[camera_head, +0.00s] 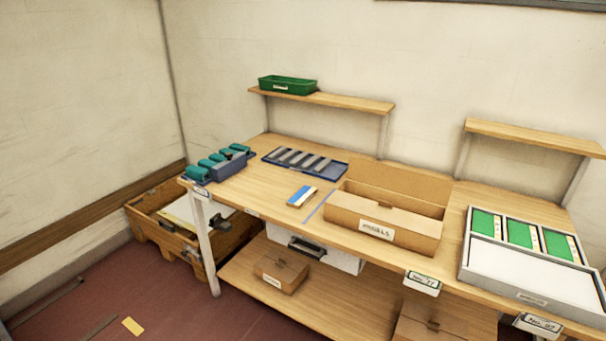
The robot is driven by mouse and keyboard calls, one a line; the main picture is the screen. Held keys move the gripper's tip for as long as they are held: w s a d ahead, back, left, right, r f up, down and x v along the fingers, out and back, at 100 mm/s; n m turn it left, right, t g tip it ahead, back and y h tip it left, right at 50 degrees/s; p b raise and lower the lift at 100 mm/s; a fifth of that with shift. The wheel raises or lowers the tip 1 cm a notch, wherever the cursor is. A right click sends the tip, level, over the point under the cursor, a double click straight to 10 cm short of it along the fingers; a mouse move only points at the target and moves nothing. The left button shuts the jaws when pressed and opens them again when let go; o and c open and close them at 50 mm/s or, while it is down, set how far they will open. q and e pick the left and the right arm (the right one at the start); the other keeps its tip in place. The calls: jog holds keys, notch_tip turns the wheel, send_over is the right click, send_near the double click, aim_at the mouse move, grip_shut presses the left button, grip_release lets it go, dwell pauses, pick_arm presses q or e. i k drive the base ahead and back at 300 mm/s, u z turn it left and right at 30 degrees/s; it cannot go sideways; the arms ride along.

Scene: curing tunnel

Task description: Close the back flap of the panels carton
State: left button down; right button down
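The panels carton (421,243) is a long brown cardboard box on the wooden workbench, right of the middle in the head view. A white label (377,230) that seems to read "PANELS" is on its front side. Its back flap (400,181) stands raised along the far long edge. What lies inside is hidden. Neither of my grippers is in view.
A grey tray (533,298) with green boards stands right of the carton. Left of it are a small blue-and-white block (302,196), a dark slotted tray (337,170) and teal rolls (213,163). Shelves (330,101) rise behind the bench (257,197). A wooden crate (157,236) stands at left.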

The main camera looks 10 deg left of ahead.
aim_at(430, 188)
jog(key=k, duration=0.3)
jog(key=u, duration=1.5)
jog(key=i, duration=0.85)
jog(key=z, duration=0.75)
jog(key=i, duration=0.6)
jog(key=z, duration=0.7)
